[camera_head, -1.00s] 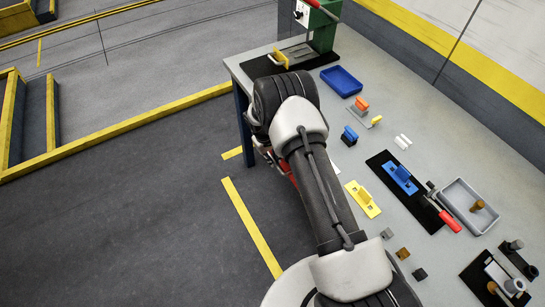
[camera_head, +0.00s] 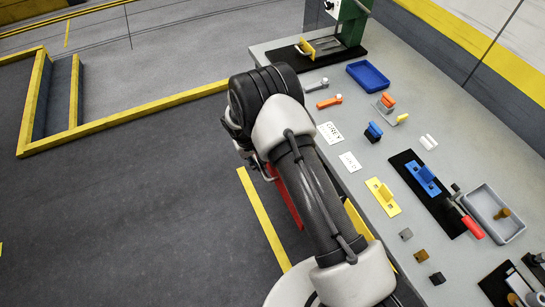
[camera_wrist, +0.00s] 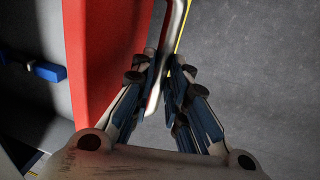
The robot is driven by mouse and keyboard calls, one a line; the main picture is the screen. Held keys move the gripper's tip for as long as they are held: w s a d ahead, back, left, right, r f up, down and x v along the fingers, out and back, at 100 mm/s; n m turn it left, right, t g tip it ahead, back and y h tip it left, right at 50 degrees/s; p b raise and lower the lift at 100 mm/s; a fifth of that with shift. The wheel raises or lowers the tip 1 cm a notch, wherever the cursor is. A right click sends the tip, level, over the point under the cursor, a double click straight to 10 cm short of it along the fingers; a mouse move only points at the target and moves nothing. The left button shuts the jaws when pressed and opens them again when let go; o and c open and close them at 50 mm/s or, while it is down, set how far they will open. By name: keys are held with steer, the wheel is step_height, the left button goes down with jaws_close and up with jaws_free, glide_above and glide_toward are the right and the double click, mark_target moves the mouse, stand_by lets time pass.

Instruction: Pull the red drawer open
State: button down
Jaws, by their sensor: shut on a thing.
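The red drawer (camera_head: 287,197) shows partly beside my arm, low along the near left side of the workbench. In the wrist view, its red front (camera_wrist: 90,55) fills a tall strip left of centre. A pale bar handle (camera_wrist: 168,40) runs along that front. My gripper (camera_wrist: 162,78) is shut on the handle, with one finger on each side of it. In the head view, my wrist and arm hide most of the gripper and the handle.
A blue handle (camera_wrist: 48,72) shows left of the red front. Open floor (camera_head: 140,200) lies left of the bench.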

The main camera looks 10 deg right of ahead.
steer(key=s+a+b, duration=0.1)
steer(key=s+a, duration=0.2)
steer(key=a, duration=0.6)
steer(key=shift+a+b, duration=0.2)
steer(key=shift+b, duration=0.1)
steer(key=c, duration=1.6)
jaws_free()
steer(key=shift+o, duration=0.2)
step_height(320, 180, up, 12)
steer(key=a, duration=0.2)
steer(key=shift+s, duration=0.35)
steer(key=shift+a+f, duration=0.1)
